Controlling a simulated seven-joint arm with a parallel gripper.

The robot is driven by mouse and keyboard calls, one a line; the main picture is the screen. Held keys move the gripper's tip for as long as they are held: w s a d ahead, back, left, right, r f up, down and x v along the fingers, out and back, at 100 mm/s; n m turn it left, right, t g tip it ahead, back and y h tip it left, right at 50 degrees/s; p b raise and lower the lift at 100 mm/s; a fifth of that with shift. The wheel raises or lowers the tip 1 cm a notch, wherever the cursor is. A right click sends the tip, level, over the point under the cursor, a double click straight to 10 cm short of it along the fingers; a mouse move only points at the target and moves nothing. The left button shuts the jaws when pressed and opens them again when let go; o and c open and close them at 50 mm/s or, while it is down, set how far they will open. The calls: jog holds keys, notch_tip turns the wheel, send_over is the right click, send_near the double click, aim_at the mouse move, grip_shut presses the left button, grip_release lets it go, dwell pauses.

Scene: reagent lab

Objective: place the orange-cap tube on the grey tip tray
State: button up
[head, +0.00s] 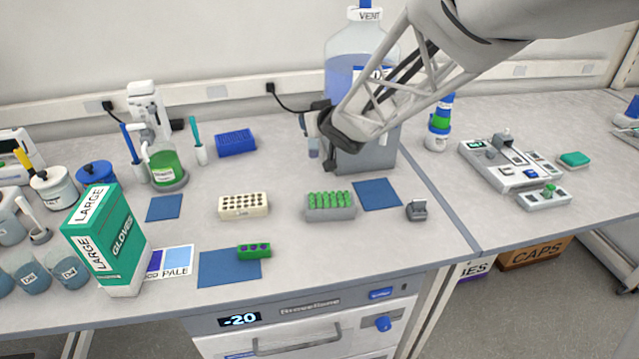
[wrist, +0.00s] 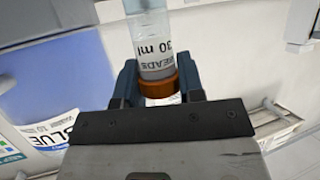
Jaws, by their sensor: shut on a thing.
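The orange-cap tube (wrist: 155,45) is clear, with a printed label and an orange cap (wrist: 160,88). My gripper (wrist: 157,82) is shut on it at the cap end, with a dark finger on either side. In the head view my gripper (head: 317,122) is in the air in front of the large blue bottle, and the tube body (head: 313,149) hangs below it. The cap is mostly hidden there. A grey tray (head: 330,213) filled with green tips sits on the bench below and slightly right of my gripper, apart from the tube.
A cream rack (head: 244,212) stands left of the grey tray, and a blue mat (head: 377,194) lies to its right. The blue VENT bottle (head: 345,75) stands behind my arm. A small green rack (head: 254,251) is near the front edge. Bare bench lies between the racks.

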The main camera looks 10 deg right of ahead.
jog(key=s+d+f, duration=0.1)
jog(key=s, duration=1.2)
jog(key=s+d+f, duration=0.1)
jog(key=s, duration=1.1)
jog(key=shift+s+d, duration=0.25)
jog(key=shift+s, duration=0.1)
jog(key=shift+w, duration=0.1)
jog(key=w+f, duration=0.1)
jog(key=w, duration=1.4)
jog(key=shift+a+f, duration=0.15)
jog(key=shift+f, duration=0.1)
jog(key=shift+w+f, duration=0.2)
jog(key=shift+f, duration=0.7)
jog(key=shift+w+f, duration=0.2)
jog(key=shift+f, duration=0.7)
